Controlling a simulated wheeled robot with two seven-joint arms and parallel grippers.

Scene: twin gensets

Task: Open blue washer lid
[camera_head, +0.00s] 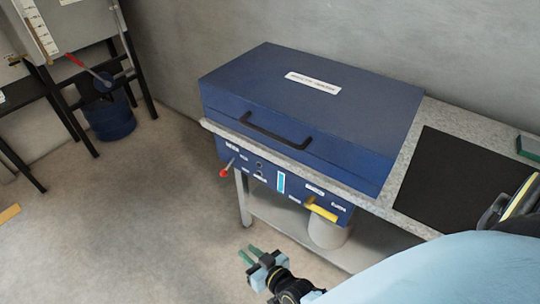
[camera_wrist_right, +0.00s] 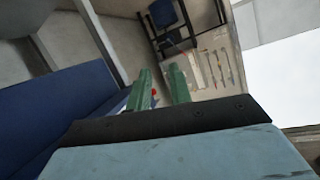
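The blue washer (camera_head: 230,152) sits on a speckled grey bench with its lid (camera_head: 310,95) down and closed. The lid has a white label on top and a black bar handle (camera_head: 275,131) along its front. My right gripper (camera_head: 252,251) is in front of the bench, lower than the lid and apart from the handle. Its two green fingers are apart with nothing between them, as the right wrist view (camera_wrist_right: 160,88) also shows. There, a blue surface (camera_wrist_right: 60,115), apparently the washer, fills the left side. My left gripper is not in view.
Below the lid are a red-tipped lever (camera_head: 225,172) and a yellow handle (camera_head: 321,209). A black mat (camera_head: 455,180) lies right of the washer. A blue drum (camera_head: 110,119) stands under a black-legged table at the left. The floor between is mostly clear.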

